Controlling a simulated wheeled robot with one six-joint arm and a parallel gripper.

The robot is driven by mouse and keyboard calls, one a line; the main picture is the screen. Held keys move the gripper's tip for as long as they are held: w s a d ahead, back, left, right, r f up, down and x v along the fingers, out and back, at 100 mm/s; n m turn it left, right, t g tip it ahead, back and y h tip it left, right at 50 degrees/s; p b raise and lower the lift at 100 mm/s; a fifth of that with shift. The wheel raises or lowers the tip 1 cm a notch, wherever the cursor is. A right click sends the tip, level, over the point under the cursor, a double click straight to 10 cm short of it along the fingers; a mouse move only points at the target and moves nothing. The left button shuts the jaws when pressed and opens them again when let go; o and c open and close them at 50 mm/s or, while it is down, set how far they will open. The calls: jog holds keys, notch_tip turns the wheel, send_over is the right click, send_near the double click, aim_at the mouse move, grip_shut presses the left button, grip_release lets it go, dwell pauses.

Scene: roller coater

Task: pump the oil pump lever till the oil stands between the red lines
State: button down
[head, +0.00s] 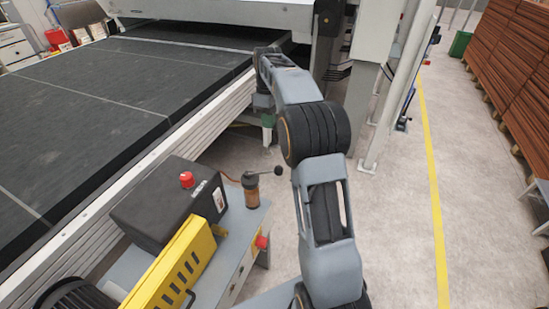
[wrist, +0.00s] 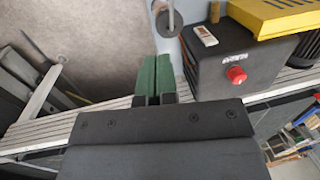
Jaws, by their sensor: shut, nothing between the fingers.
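The oil pump (head: 251,192) is a small amber-brown cylinder with a dark top, upright on the grey machine ledge in the head view. Its lever (head: 266,174) sticks out to the right and ends in a black ball knob (head: 278,171). The oil level and red lines are too small to make out. My gripper (head: 268,120) is beyond the pump in the head view, partly hidden by my arm. In the wrist view its green fingers (wrist: 156,78) are together and empty. A grey round part (wrist: 168,20), perhaps the pump, shows just past the fingertips, cut off by the top edge.
A black box (head: 165,205) with a red button (head: 186,179) stands left of the pump, with a yellow guard (head: 172,268) in front. The dark conveyor belt (head: 110,85) lies to the left. A grey machine post (head: 372,90) stands right of my gripper.

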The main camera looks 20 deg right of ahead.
jog(key=s+f, duration=0.5)
jog(key=f, duration=0.6)
jog(key=shift+f+p, duration=0.3)
jog(key=shift+a+f, duration=0.1)
